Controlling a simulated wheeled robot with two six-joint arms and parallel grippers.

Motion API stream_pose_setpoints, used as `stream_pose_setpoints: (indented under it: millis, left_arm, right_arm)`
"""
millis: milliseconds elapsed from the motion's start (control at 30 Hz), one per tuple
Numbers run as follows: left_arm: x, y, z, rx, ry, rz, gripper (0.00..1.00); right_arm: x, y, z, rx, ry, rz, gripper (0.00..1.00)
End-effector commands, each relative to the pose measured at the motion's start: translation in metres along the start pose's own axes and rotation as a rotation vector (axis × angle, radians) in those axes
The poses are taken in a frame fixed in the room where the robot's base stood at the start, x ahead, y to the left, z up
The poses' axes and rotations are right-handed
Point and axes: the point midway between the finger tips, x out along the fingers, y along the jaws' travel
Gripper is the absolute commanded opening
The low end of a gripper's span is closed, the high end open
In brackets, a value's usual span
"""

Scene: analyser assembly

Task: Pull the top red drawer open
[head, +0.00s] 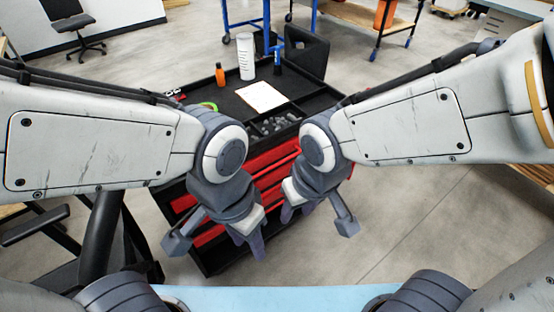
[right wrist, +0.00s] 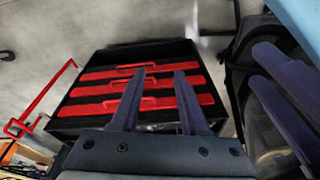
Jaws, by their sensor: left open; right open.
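A black tool cart (head: 228,96) with red drawers stands in the middle of the head view. Its top red drawer (head: 272,156) lies just below the cart's top edge, partly hidden behind my arms. My right gripper (head: 296,211) is open and empty in front of the drawers, fingers pointing down in the head view. My left gripper (head: 248,243) is open and empty, lower and to its left. In the right wrist view, several red drawer fronts (right wrist: 85,92) with red handles show beyond my right fingers (right wrist: 158,100). I see no contact with a handle.
On the cart top are a white bottle (head: 245,56), a white sheet (head: 262,97), an orange bottle (head: 220,74) and a tray of small grey parts (head: 272,126). A light blue surface (head: 270,295) lies at the bottom of the head view. Bare floor (head: 410,225) shows right of the cart.

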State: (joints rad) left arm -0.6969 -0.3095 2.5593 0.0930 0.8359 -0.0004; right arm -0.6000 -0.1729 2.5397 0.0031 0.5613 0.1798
Motion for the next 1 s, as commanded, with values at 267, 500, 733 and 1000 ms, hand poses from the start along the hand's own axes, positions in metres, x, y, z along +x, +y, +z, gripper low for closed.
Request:
stream_pose_setpoints:
  millis: [267, 500, 733, 1000]
  left_arm:
    - [0.067, -0.005, 0.004, 0.000, -0.001, 0.000, 0.45]
    - [0.113, -0.008, 0.006, 0.000, -0.001, 0.000, 0.45]
    - [0.140, -0.010, 0.008, 0.000, -0.001, 0.000, 0.45]
    - [0.147, -0.011, 0.008, 0.000, 0.000, 0.000, 0.45]
  right_arm:
    - [0.139, 0.064, -0.117, 0.452, 0.394, -0.062, 0.45]
    - [0.225, 0.106, -0.168, 0.825, 0.657, -0.409, 0.45]
    - [0.261, 0.128, -0.171, 1.102, 0.755, -0.796, 0.45]
    - [0.265, 0.135, -0.174, 1.198, 0.776, -0.969, 0.45]
